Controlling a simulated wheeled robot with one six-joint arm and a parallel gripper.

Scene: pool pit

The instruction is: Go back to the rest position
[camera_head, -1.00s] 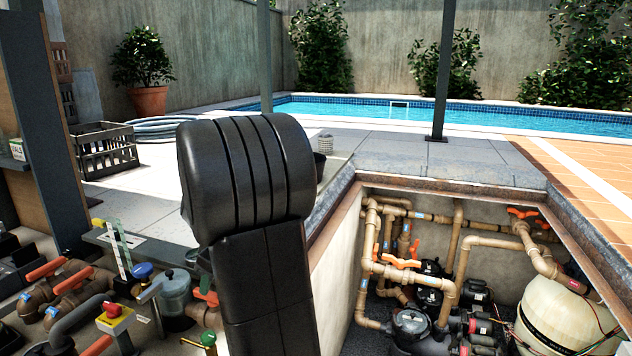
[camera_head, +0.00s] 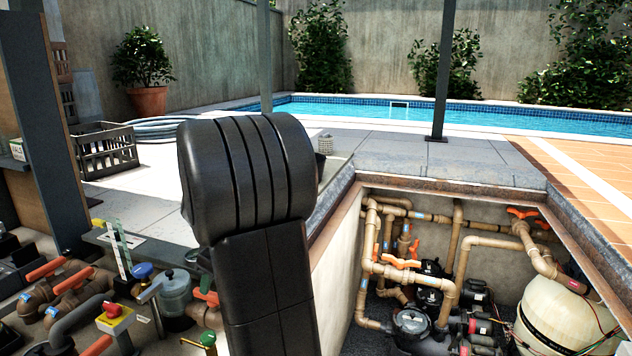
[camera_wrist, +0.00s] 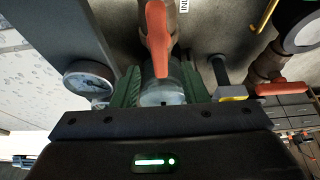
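My gripper (camera_wrist: 160,88) shows in the wrist view as two green ribbed fingers at the edge of its dark body. The fingers stand apart, and I see nothing clearly clamped between them. Beyond the gap is a valve with an orange handle (camera_wrist: 158,38) and a pale, clear-looking body below it; whether the fingers touch that body cannot be told.
A round gauge (camera_wrist: 89,80) is left of the fingers, and another orange handle (camera_wrist: 282,88) is right. In the head view, orange-handled valves (camera_head: 70,280) stand at lower left. The open pit (camera_head: 335,285) with pipes and a tank (camera_head: 560,320) lies right.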

